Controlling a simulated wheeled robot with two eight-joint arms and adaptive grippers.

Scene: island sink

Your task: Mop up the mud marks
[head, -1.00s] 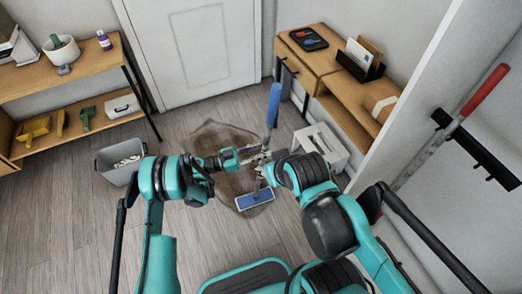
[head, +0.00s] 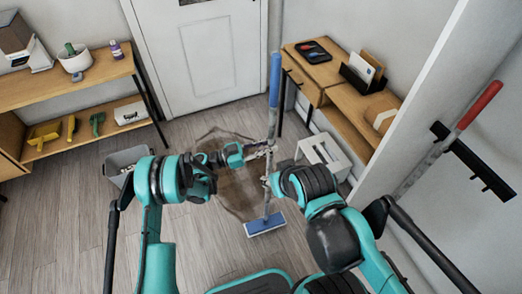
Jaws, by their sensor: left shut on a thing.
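A mop with a blue grip (head: 275,78), a grey pole and a flat blue head (head: 265,224) stands nearly upright in front of me. Its head is on the floor at the near edge of a brown mud mark (head: 236,193). My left gripper (head: 267,150) is shut on the mop's pole, about midway up. My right gripper (head: 268,177) is at the pole lower down; my own arm partly hides it, and I cannot tell whether its fingers are closed. My arms cover part of the mud.
A grey bin (head: 121,160) stands left of the mud, partly behind my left arm. A white stool (head: 325,155) stands to the right. A wooden shelf (head: 95,72) is at left, a wooden desk (head: 345,98) at right. A red-handled tool (head: 480,105) hangs on the right wall.

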